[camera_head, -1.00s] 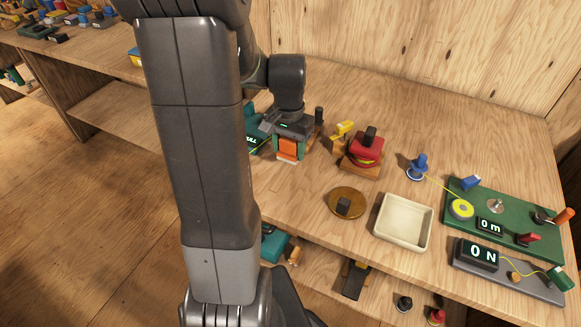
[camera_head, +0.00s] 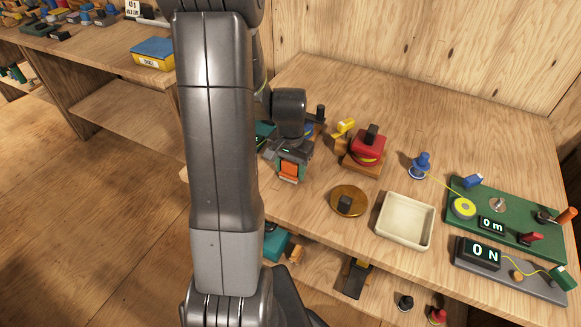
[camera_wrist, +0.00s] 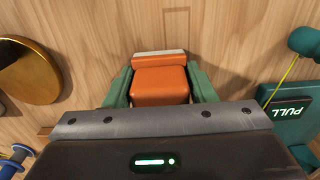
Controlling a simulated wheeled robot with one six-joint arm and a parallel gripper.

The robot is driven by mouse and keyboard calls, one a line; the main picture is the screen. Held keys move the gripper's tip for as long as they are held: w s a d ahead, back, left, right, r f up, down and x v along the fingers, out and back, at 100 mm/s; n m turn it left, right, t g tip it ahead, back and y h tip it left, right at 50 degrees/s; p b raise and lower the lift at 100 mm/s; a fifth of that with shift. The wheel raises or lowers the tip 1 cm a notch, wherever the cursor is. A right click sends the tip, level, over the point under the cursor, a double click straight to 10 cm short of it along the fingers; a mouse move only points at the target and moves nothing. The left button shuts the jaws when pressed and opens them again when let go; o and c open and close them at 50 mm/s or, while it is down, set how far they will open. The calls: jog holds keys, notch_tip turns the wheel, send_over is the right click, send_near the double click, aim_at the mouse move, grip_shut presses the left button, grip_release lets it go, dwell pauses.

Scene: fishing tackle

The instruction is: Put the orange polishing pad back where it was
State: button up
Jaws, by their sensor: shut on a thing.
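The orange polishing pad (camera_wrist: 160,84) has a pale layer along its far side in the wrist view. My gripper (camera_wrist: 160,92) is shut on it, with a green finger on each side. In the head view the pad (camera_head: 289,169) shows between the fingers of my gripper (camera_head: 290,172), over the left part of the wooden bench (camera_head: 330,85). I cannot tell for sure whether the pad touches the bench. A faint rectangular outline (camera_wrist: 177,24) shows on the wood just beyond the pad in the wrist view.
A round brown disc with a dark block (camera_head: 349,201) and a cream tray (camera_head: 405,222) lie to the right. A red device (camera_head: 367,150) stands behind them.

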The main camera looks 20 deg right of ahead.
jog(key=o, duration=0.9)
jog(key=shift+o, duration=0.2)
notch_tip(320, 180, up, 12)
jog(key=shift+r+p, duration=0.15)
jog(key=shift+p, duration=0.4)
